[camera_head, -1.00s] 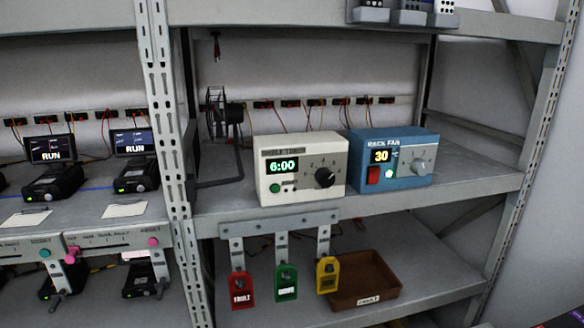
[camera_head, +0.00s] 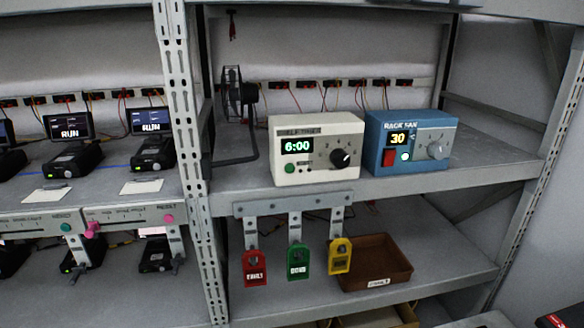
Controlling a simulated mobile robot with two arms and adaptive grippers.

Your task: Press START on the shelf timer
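The shelf timer (camera_head: 317,148) is a cream box on the middle shelf of the right rack bay. Its display (camera_head: 297,145) reads 6:00 in green. A green button (camera_head: 289,167) sits below the display, and a black knob (camera_head: 341,158) is at the right of its face. The small lettering by the button is too blurred to read. Neither of my grippers is in view.
A blue rack fan box (camera_head: 411,140) showing 30 stands right beside the timer. A black fan (camera_head: 238,95) stands behind left. Below hang red (camera_head: 255,267), green (camera_head: 298,261) and yellow (camera_head: 340,256) tags beside a brown tray (camera_head: 375,262). A rack upright (camera_head: 188,150) stands left.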

